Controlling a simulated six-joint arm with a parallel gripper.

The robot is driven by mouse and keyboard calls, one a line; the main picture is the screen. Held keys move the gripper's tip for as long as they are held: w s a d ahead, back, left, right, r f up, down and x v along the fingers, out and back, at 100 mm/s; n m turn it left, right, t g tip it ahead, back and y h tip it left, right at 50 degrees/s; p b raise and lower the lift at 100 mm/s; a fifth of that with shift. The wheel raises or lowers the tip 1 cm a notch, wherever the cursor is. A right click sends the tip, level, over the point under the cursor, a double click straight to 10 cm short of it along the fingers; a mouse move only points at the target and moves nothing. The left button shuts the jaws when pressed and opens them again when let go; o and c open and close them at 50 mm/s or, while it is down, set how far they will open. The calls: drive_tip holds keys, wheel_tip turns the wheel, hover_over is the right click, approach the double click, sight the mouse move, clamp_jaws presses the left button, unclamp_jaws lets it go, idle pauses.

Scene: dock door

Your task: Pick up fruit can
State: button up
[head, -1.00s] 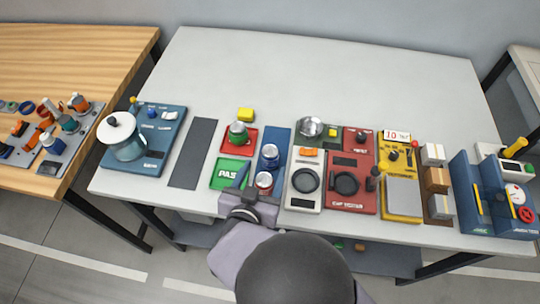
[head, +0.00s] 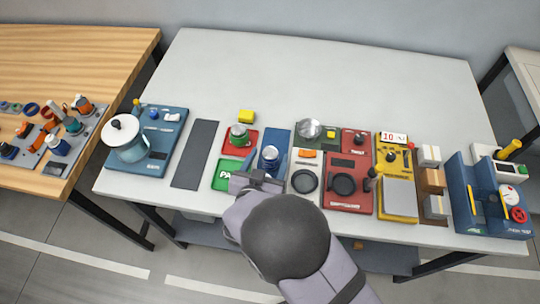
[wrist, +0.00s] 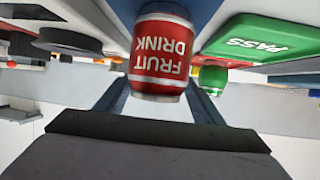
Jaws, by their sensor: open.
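The fruit can (wrist: 160,55) is red with silver rims and the words FRUIT DRINK, which appear upside down in the wrist view. It stands between the two blue fingers of my gripper (wrist: 157,95), which are spread to either side of it. I cannot tell whether either finger touches it.
Left of my gripper is the green PASS pad (head: 222,176), also in the wrist view (wrist: 258,42). A green can (head: 239,135) stands on a red pad behind it. The white cup station (head: 305,183) is close on the right. The back of the table is clear.

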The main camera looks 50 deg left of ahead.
drive_tip(key=shift+w+a+f, duration=0.1)
drive_tip(key=shift+w+a, duration=0.1)
drive_tip(key=shift+c, duration=0.2)
drive_tip(key=c, duration=1.2)
